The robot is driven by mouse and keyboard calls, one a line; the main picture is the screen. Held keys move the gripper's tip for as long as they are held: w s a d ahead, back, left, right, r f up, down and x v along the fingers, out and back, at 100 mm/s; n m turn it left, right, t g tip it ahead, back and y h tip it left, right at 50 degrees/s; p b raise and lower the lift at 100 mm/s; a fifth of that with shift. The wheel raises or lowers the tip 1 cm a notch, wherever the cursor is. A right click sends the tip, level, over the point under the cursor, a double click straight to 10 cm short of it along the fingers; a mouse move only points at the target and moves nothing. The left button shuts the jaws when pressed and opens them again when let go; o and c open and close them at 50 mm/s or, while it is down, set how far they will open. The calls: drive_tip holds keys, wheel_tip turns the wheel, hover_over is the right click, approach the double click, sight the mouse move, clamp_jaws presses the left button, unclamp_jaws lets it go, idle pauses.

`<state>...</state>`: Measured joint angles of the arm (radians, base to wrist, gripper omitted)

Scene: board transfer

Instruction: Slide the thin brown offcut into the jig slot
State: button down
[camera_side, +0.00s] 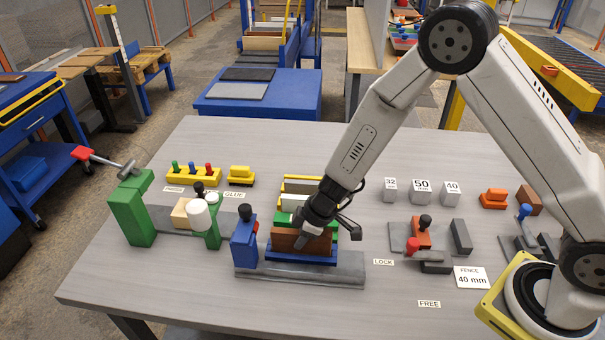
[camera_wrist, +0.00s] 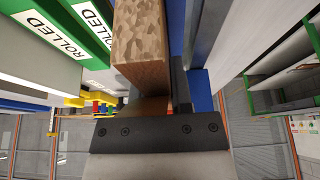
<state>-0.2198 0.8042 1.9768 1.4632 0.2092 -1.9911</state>
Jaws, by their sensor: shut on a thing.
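The brown offcut (camera_side: 285,241) stands on edge in the side view, just above or in the blue jig (camera_side: 300,259) on its grey base; I cannot tell how deep it sits. My gripper (camera_side: 305,238) comes down over it from the upper right and is shut on it. In the wrist view the offcut (camera_wrist: 140,45) shows a mottled face and a plain brown side, with a dark finger (camera_wrist: 181,85) along its right side. The other finger is largely hidden. A blue strip lies to the right of the offcut there.
Green and white boards labelled ROLLED (camera_wrist: 68,42) stand left of the offcut in the wrist view. A blue block with a black knob (camera_side: 244,240) stands left of the jig. A green clamp fixture (camera_side: 132,212) is farther left; grey weights (camera_side: 420,192) stand right.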

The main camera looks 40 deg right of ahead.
drive_tip(key=shift+f, duration=1.3)
drive_tip(key=shift+c, duration=2.2)
unclamp_jaws()
drive_tip(key=shift+r, duration=0.15)
drive_tip(key=shift+v, duration=3.75)
drive_tip(key=shift+s+d, duration=0.1)
drive_tip(key=shift+r, duration=0.15)
